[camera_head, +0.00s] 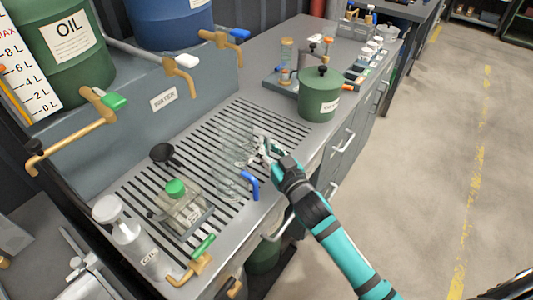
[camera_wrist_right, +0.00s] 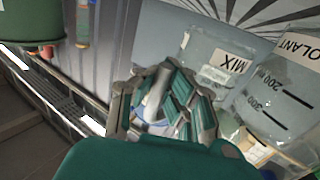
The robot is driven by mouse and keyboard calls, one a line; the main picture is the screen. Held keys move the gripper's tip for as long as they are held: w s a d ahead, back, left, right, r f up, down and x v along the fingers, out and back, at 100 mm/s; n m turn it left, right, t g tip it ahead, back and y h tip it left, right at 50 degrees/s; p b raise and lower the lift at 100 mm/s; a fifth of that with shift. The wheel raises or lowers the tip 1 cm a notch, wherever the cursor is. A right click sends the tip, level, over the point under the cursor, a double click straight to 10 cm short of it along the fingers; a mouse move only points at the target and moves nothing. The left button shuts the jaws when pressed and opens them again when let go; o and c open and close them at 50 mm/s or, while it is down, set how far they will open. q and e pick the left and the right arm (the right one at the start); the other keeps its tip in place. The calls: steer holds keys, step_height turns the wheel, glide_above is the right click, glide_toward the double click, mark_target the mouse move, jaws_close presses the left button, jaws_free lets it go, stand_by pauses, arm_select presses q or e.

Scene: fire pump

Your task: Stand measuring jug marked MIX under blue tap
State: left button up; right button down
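The clear jug labelled MIX (camera_wrist_right: 230,62) shows in the right wrist view, just beyond and to the right of my right gripper (camera_wrist_right: 175,80). In the head view a clear jug (camera_head: 233,138), apparently this one, stands on the slotted drain grate. My right gripper (camera_head: 264,146) is at its right side; contact is unclear. Its fingers are bent inward, and whether they hold the jug is unclear. The blue-handled tap (camera_head: 222,40) sticks out over the counter at the back, below the blue barrel. My left gripper is out of view.
A second clear jug (camera_head: 230,183) stands close in front; its graduated side shows in the wrist view (camera_wrist_right: 285,92). A green-lidded container (camera_head: 182,205), a black funnel (camera_head: 165,155) and a pump bottle (camera_head: 125,230) are left. A green canister (camera_head: 319,95) stands right. A blue handle (camera_head: 250,185) is at the front edge.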

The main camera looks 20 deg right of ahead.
steer(key=shift+f, duration=1.55)
steer(key=c, duration=1.5)
jaws_free()
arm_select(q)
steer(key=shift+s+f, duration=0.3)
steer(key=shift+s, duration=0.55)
arm_select(e)
steer(key=shift+r, duration=0.1)
